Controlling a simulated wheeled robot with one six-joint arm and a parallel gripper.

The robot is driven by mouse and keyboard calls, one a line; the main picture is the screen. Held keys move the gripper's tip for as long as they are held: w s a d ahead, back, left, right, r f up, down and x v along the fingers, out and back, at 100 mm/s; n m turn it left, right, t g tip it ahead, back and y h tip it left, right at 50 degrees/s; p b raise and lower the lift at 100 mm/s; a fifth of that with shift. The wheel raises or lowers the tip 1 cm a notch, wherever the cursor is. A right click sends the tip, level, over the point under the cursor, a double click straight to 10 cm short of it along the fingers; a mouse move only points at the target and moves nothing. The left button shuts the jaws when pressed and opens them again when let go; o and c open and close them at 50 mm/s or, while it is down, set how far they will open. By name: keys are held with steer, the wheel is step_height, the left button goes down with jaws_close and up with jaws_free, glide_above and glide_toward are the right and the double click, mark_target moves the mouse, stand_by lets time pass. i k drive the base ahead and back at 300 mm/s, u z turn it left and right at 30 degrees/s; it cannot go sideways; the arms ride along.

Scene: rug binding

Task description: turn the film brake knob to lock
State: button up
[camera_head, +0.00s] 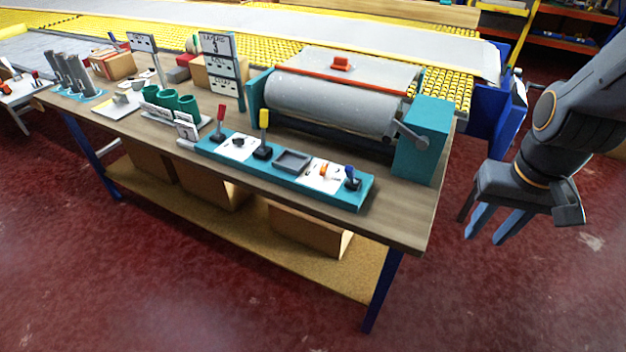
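A teal control panel (210,146) lies along the front of the workbench. It carries a small black knob (238,142) on a white plate and an orange knob (326,171) on another white plate. The labels are too small to read, so I cannot tell which is the film brake knob or its setting. Behind the panel is a grey film roller (330,103) in teal end housings, with a grey crank lever (411,136) at its right. My gripper (494,232) hangs right of the bench, pointing down. Its blue-tipped fingers are apart with nothing between them.
Red (220,118), yellow (264,120) and blue (350,172) levers stand up from the panel, around a shallow grey tray (292,160). Green cups (168,98) and upright sign boards (222,62) stand left. The red floor in front is clear.

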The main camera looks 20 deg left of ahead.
mark_target(322, 173)
steer(key=u, duration=0.25)
steer(key=i, duration=0.25)
steer(key=u, duration=0.85)
steer(key=k, duration=0.5)
steer(key=z, duration=0.95)
steer(key=i, duration=0.75)
steer(key=u, duration=0.05)
